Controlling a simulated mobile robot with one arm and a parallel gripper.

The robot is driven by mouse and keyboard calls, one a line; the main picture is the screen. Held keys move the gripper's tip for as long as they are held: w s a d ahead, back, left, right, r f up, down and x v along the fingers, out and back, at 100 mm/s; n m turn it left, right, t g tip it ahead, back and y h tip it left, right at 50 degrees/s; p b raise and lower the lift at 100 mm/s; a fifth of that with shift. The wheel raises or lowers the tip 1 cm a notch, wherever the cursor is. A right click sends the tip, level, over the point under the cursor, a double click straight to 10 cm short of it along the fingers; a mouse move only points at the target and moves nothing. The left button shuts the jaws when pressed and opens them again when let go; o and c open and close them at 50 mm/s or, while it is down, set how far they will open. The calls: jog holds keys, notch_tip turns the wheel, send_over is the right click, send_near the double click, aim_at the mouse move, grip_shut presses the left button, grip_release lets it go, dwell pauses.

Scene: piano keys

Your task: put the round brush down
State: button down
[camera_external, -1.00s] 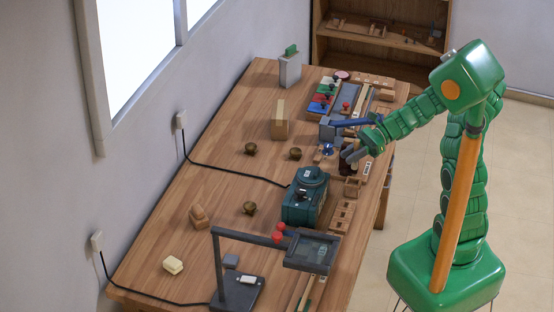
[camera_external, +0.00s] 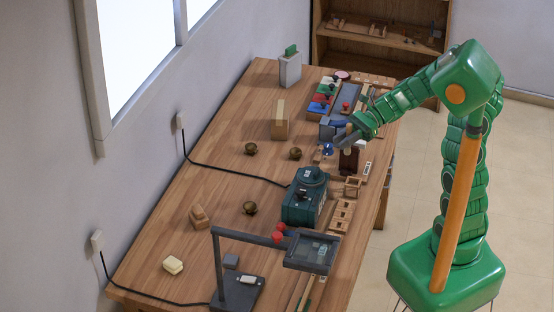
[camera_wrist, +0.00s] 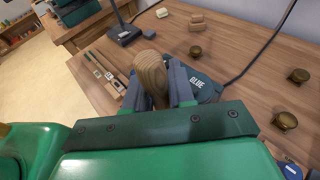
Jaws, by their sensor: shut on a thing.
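The round brush (camera_wrist: 150,73) shows in the wrist view as a rounded, light wooden end standing between the two grey fingers. My gripper (camera_wrist: 158,90) is shut on it. In the external view my gripper (camera_external: 346,141) is over the right edge of the workbench (camera_external: 235,190), beyond the teal glue pot. A dark brown upright piece (camera_external: 348,161) shows just below the fingers. I cannot tell whether it is part of the brush or a separate thing, nor whether it touches the bench. The brush's lower end is hidden in the wrist view.
The teal glue pot (camera_external: 303,200), marked GLUE in the wrist view (camera_wrist: 203,82), stands close by. A magnifier lamp (camera_external: 312,252) stands nearer. Several brown knobs (camera_external: 250,148) are scattered, with bare wood between them.

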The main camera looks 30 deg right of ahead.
jog(key=s+a+n+g+h, duration=0.2)
jog(key=s+a+n+g, duration=0.4)
jog(key=a, duration=0.8)
jog(key=s+a+n+g+h, duration=0.25)
jog(key=s+a, duration=0.55)
jog(key=a, duration=0.7)
jog(key=shift+g, duration=0.35)
jog(key=w+a+f, duration=0.2)
jog(key=a+f, duration=0.1)
jog(key=f, duration=0.2)
jog(key=w+a+f, duration=0.3)
jog(key=a+f, duration=0.1)
jog(key=f, duration=0.1)
jog(key=w+a+f, duration=0.3)
jog(key=a+f, duration=0.1)
jog(key=f, duration=0.1)
jog(key=shift+w, duration=0.15)
jog(key=shift+f, duration=1.45)
jog(key=shift+f, duration=0.1)
